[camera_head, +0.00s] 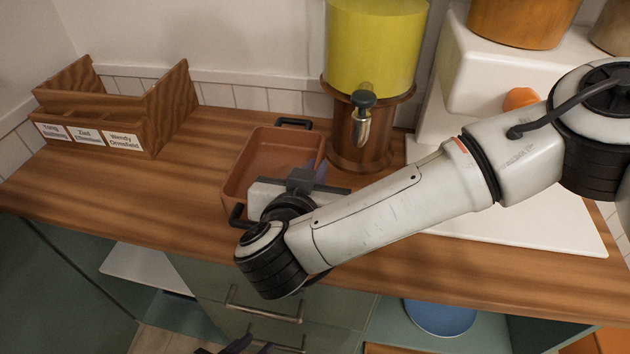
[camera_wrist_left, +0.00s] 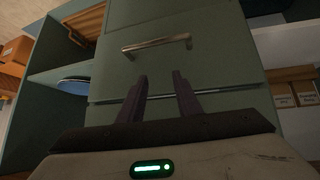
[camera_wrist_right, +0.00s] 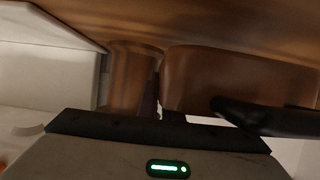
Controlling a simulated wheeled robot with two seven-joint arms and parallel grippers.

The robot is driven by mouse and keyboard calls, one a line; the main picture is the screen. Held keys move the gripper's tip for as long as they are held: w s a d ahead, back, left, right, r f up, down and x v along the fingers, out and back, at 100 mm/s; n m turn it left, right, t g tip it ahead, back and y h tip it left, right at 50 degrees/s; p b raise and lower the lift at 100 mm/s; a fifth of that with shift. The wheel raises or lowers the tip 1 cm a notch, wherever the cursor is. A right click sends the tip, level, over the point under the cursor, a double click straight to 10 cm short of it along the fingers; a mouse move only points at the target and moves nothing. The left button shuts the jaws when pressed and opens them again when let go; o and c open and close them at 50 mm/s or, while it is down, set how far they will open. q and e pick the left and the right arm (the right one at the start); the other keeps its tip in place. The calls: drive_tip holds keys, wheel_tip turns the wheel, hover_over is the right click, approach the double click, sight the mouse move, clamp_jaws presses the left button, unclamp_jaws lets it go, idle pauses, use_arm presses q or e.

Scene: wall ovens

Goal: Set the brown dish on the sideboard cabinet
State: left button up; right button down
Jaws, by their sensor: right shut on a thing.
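The brown dish (camera_head: 272,158) is a rectangular pan with black end handles. It is on the wooden top of the sideboard cabinet (camera_head: 190,210), between the letter rack and the drink dispenser; whether it rests fully flat I cannot tell. My right gripper (camera_head: 319,172) is shut on the dish's right wall. The right wrist view shows the dish's side (camera_wrist_right: 215,78) close beside a finger; the other finger is hidden. My left gripper (camera_head: 245,345) is low in front of the drawers. In the left wrist view its fingers (camera_wrist_left: 160,92) are apart and empty, before a green drawer.
A wooden letter rack (camera_head: 120,125) stands at the left. A dispenser with yellow liquid (camera_head: 375,50) stands close behind the dish's right side. A white board (camera_head: 540,225) lies at the right. Clear worktop lies left of the dish. A drawer handle (camera_wrist_left: 157,45) is near my left gripper.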

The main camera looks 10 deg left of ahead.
drive_tip(key=shift+w+f, duration=0.2)
drive_tip(key=shift+f, duration=1.7)
drive_tip(key=shift+w+f, duration=0.1)
drive_tip(key=shift+w, duration=0.05)
drive_tip(key=shift+f+b, duration=0.2)
drive_tip(key=shift+b, duration=0.35)
drive_tip(key=c, duration=1.9)
unclamp_jaws()
drive_tip(key=shift+d, duration=0.1)
drive_tip(key=shift+c, duration=0.2)
